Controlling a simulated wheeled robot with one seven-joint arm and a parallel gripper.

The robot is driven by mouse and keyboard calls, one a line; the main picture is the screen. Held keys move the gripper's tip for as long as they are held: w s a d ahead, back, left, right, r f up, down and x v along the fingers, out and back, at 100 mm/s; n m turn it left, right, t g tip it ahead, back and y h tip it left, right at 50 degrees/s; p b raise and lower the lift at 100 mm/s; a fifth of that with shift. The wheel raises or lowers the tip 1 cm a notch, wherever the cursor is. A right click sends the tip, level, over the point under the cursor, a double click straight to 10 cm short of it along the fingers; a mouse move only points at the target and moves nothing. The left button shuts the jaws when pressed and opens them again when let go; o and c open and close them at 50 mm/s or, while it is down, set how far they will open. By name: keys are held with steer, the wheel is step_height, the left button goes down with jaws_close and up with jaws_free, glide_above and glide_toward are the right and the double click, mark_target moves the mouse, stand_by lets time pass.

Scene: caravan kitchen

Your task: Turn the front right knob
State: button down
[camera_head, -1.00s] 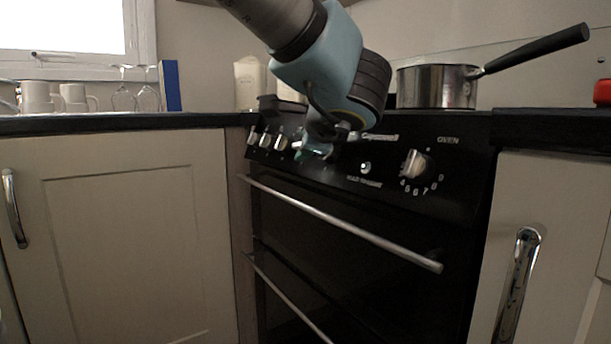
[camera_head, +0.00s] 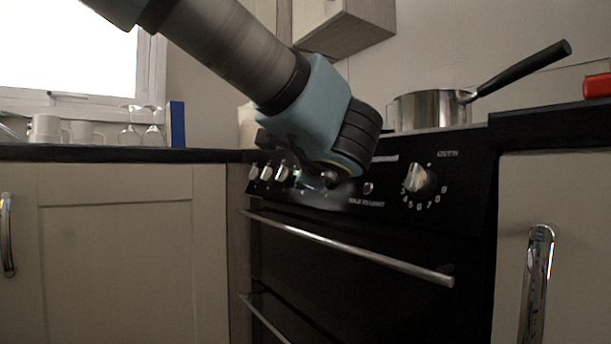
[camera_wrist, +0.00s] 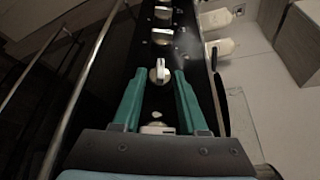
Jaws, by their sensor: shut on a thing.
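The black stove panel (camera_head: 465,190) carries a row of silver knobs. In the head view, several small knobs (camera_head: 267,173) are at its left and a larger oven knob (camera_head: 420,180) is at its right. My gripper (camera_wrist: 159,74) reaches down to the panel, and my wrist hides most of it in the head view. In the wrist view, its two teal fingers stand on either side of a silver knob (camera_wrist: 159,72), which is between the fingertips. Two more knobs (camera_wrist: 161,36) lie beyond it. The knob markings are not readable, so I cannot tell which one is labelled front right.
A steel pan (camera_head: 430,110) with a long black handle stands on the stove. The oven door handle (camera_head: 350,250) runs below the panel. Mugs (camera_head: 48,130) and glasses (camera_head: 142,127) stand on the left counter. A wall cupboard (camera_head: 345,30) hangs above.

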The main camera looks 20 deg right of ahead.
steer(key=shift+c, duration=2.2)
jaws_free()
steer(key=p+v, duration=0.2)
steer(key=v, duration=0.8)
steer(key=shift+s+p, duration=0.3)
steer(key=shift+s, duration=0.1)
